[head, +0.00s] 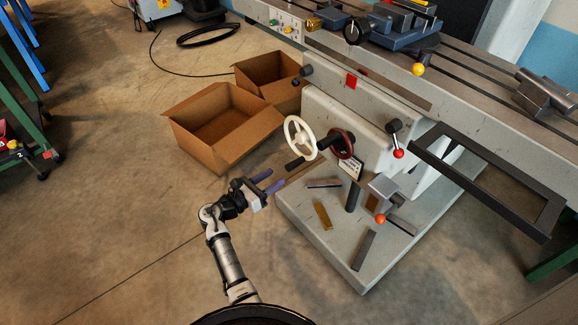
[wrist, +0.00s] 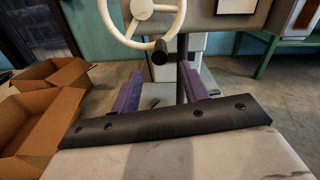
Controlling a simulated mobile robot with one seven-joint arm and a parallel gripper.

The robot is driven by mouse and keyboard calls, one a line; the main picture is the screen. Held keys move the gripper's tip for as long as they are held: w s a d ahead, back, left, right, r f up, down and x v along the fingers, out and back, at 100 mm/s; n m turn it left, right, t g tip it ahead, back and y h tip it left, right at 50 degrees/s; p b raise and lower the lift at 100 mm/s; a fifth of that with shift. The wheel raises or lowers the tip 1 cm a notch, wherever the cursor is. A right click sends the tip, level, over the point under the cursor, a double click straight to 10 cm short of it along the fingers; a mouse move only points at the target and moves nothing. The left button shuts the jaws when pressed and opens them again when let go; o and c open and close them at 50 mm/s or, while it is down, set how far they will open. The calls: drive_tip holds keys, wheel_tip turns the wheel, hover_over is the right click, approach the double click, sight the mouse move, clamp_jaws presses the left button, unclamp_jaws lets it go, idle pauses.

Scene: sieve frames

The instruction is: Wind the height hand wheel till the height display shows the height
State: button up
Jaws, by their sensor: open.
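A white spoked hand wheel (head: 300,122) sits on the front of the grey machine, with a dark handle (head: 295,164) at its lower rim. In the wrist view the white wheel (wrist: 178,22) is at the top, with its dark handle (wrist: 160,52) ahead of and above the fingers. My gripper (head: 269,182) is open and empty, short of the wheel and lower left of it. Its purple fingers (wrist: 161,90) stand apart in the wrist view. A second, dark red wheel (head: 342,143) is to the right. A small pale plate (head: 351,168) is below it; no height reading is legible.
Two open cardboard boxes (head: 224,133) stand left of the machine. Loose bars and a yellow block (head: 323,215) lie on the machine's base (head: 305,227). The floor left of my arm is clear.

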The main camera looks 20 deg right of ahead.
sight(287, 169)
drive_tip(key=x, duration=0.8)
drive_tip(key=shift+a, duration=0.1)
drive_tip(key=shift+c, duration=0.2)
clamp_jaws()
